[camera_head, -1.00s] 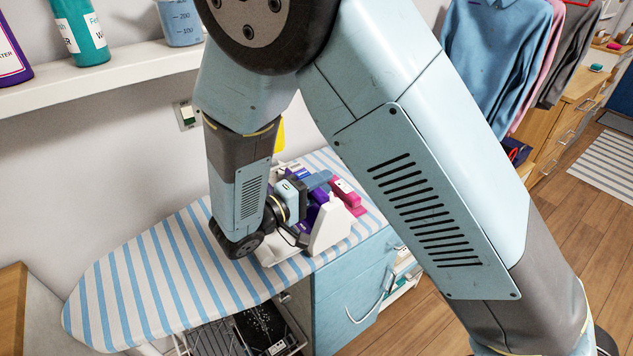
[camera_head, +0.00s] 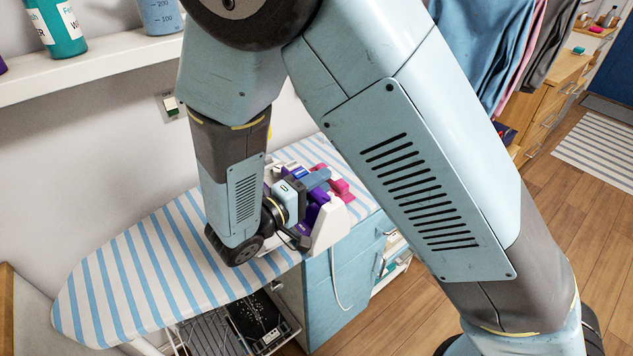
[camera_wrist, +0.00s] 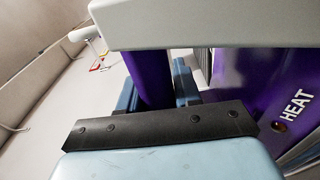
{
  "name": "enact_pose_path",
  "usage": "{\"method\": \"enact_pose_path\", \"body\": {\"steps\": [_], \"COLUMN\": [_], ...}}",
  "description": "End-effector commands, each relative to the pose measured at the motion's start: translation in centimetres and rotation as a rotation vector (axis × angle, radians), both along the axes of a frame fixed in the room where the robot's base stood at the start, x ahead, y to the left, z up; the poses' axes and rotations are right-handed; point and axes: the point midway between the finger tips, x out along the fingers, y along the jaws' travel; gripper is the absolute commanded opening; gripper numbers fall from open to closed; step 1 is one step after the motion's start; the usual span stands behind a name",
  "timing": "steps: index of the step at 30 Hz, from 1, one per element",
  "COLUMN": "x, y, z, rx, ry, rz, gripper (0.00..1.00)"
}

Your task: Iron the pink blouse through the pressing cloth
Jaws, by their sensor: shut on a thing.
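The purple-and-white iron (camera_head: 318,198) is at the right part of the striped ironing board, at a white stand or rest (camera_head: 331,226). My gripper (camera_head: 308,184) is shut on the iron's purple handle. In the wrist view, my gripper (camera_wrist: 156,92) has its blue fingers around the purple upright of the handle, and the iron's body (camera_wrist: 262,85) shows the word HEAT. I cannot tell whether the iron touches the stand. A pink garment (camera_head: 527,42) hangs at the upper right, partly hidden. I cannot make out the pressing cloth.
The left part of the ironing board (camera_head: 125,270) is bare. Pink items (camera_head: 341,187) lie behind the iron. A light cord (camera_head: 336,285) hangs by a blue cabinet (camera_head: 350,262). A wire rack (camera_head: 205,335) is below. A shelf with bottles (camera_head: 90,80) is on the wall.

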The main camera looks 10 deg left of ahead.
Motion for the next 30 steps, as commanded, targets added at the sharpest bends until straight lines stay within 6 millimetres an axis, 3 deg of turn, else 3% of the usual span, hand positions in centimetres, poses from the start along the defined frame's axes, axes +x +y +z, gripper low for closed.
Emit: {"method": "enact_pose_path", "body": {"steps": [13,30], "x": [-0.4,-3.6], "y": [0.1,3.0], "z": [0.0,-0.1], "rx": [0.002,0.002], "ry": [-0.001,-0.001], "rz": [0.001,0.001], "gripper": [0.0,0.0]}}
